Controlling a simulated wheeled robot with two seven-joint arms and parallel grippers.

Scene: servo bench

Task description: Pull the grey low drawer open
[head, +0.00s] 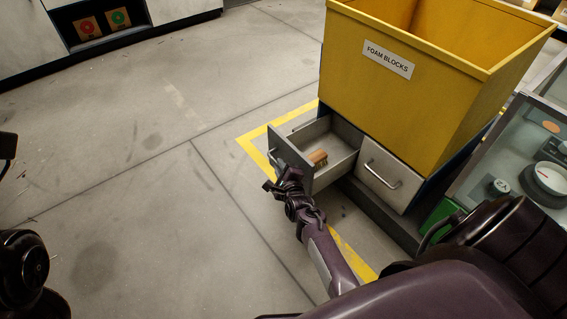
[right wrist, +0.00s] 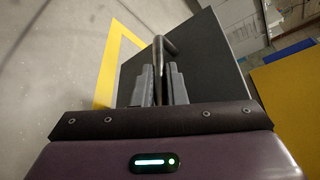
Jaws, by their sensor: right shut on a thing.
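The grey low drawer (head: 346,139) stands pulled out from the base below a yellow bin, in the head view. A brush (head: 319,158) with a wooden back lies inside it. My right gripper (head: 277,176) is at the drawer's front. Much of the handle is hidden by the fingers. At the left edge of the head view only dark parts of my left arm show; its gripper fingers cannot be made out.
The yellow bin (head: 400,75) labelled "FOAM BLOCKS" rises above the drawers. A second, closed drawer (head: 388,178) with a bar handle is to the right. Yellow tape (head: 262,134) marks the floor. A glass-topped case (head: 515,165) stands at the right. The floor at left is clear.

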